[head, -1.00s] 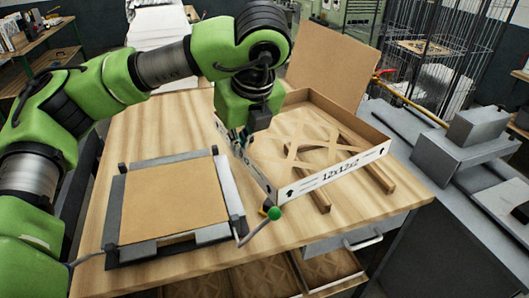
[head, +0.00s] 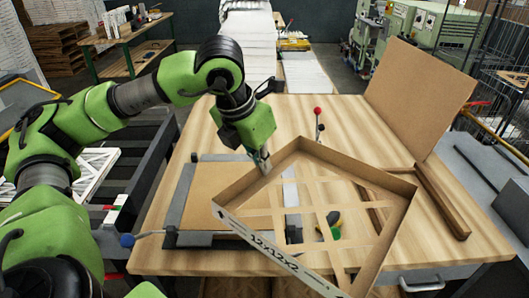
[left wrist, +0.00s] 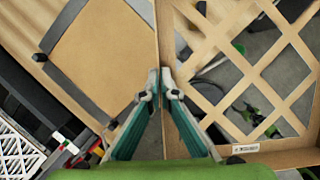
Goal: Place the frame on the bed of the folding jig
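The cardboard frame (head: 258,242), marked 12x12x2 with a criss-cross lattice face, hangs in the air, turned at an angle, over the right side of the jig and the table. My left gripper (head: 262,162) is shut on its upper left wall; in the left wrist view the fingertips (left wrist: 161,82) close on that wall (left wrist: 166,30). The folding jig (head: 181,200) has grey bars around a flat brown board (head: 215,182), partly covered by the frame. The jig bars also show in the left wrist view (left wrist: 78,93). My right gripper is not in view.
A red-knobbed lever (head: 318,112) stands behind the jig and a blue-knobbed one (head: 128,240) at its left. Wooden rails (head: 440,200) lie on the right of the table, before an upright cardboard panel (head: 418,95).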

